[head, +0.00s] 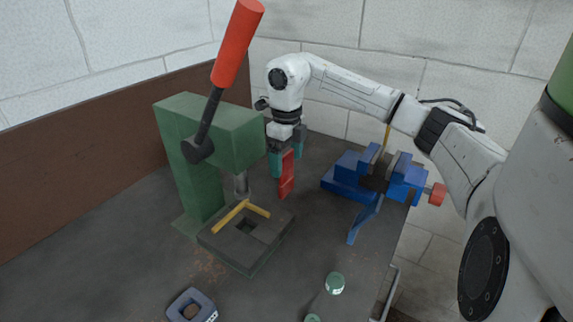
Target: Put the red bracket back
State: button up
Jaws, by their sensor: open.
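The red bracket (287,181) stands upright on the dark bench, just right of the green press. My gripper (286,162) points down over it, with its teal fingers open on either side of the bracket's upper part. I cannot tell whether either finger touches it. The bracket's lower end appears to reach the bench, and part of its top is hidden by the fingers.
The green press (193,160) has a red-handled lever (237,45) rising near my arm. A yellow angle piece (232,215) lies on its base. A blue vise (385,175) and blue bracket (364,222) are to the right.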

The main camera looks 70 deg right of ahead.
notch_tip(320, 180, up, 10)
jog(key=shift+b, duration=0.45)
dwell(0.3)
